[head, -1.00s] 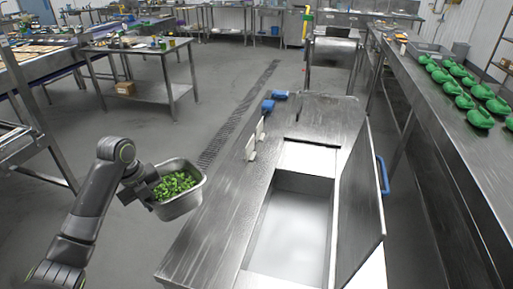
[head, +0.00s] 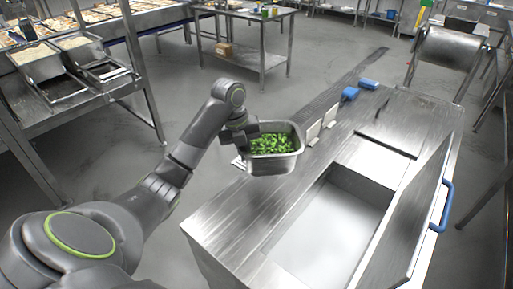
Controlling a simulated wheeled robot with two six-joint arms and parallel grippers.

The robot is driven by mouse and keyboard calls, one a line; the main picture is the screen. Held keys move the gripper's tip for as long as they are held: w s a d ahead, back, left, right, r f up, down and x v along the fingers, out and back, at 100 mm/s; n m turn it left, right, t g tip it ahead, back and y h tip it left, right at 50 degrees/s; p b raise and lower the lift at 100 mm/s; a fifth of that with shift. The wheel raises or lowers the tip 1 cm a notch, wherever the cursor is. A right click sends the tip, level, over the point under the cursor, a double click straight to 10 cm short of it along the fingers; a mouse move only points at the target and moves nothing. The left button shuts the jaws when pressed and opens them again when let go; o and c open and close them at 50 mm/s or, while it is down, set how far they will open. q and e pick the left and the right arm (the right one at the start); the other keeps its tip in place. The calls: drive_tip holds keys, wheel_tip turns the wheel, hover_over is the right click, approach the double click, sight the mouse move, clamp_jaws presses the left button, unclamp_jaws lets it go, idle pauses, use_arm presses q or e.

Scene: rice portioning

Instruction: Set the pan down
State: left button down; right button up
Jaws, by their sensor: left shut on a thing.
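A steel pan (head: 274,165) filled with chopped green pieces (head: 270,143) is in the middle of the head view. My left gripper (head: 246,134) is shut on the pan's left side and holds it roughly level. The pan appears beside the left edge of the steel counter (head: 232,215); I cannot tell whether it touches anything. My right gripper is not in view.
The counter has an open well (head: 325,225) with a raised lid (head: 425,215) and blue handle. A rack with pans (head: 50,65) stands at the left. A steel table (head: 245,50) stands behind. Grey floor lies between.

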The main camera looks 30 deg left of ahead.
use_arm(q)
drive_tip(key=shift+f+b, duration=0.45)
drive_tip(key=shift+f, duration=0.2)
drive_tip(key=shift+d+f, duration=0.15)
drive_tip(key=shift+f, duration=0.2)
drive_tip(key=shift+w+f+p, duration=0.15)
drive_tip(key=shift+f+p, duration=0.3)
drive_tip(key=shift+f, duration=0.45)
wheel_tip(320, 180, down, 5)
drive_tip(key=shift+r+p, duration=0.1)
drive_tip(key=shift+p, duration=0.35)
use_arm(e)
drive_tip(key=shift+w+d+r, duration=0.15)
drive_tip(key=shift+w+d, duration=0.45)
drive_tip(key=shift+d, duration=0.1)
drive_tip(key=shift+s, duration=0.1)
use_arm(q)
drive_tip(key=c, duration=1.9)
unclamp_jaws()
drive_tip(key=shift+f, duration=0.2)
drive_tip(key=o, duration=0.4)
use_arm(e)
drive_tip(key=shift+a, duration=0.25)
use_arm(q)
drive_tip(key=shift+r, duration=0.1)
